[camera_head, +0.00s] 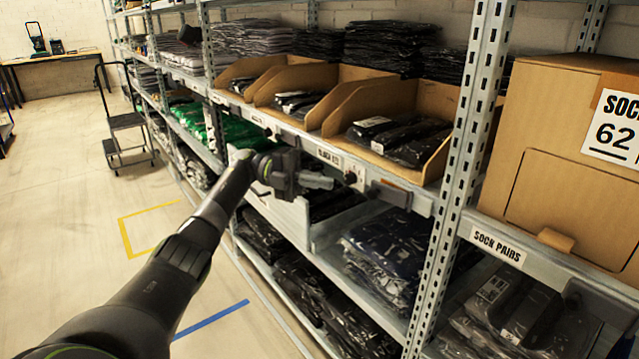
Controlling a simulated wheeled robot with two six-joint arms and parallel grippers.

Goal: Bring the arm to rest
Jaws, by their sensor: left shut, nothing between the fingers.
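My left arm comes in from the lower left and reaches to the shelving. My left gripper (316,180) is shut and empty, in front of the shelf edge below the open cardboard bins. It points to the right, close to the label strip; whether it touches the shelf I cannot tell.
Metal shelving (467,150) runs along the right, with cardboard bins (390,103) of packed garments. A large cardboard box (560,150) stands at right above a "SOCK PAIRS" label. A cart (126,130) stands far left. The aisle floor (70,220) is clear.

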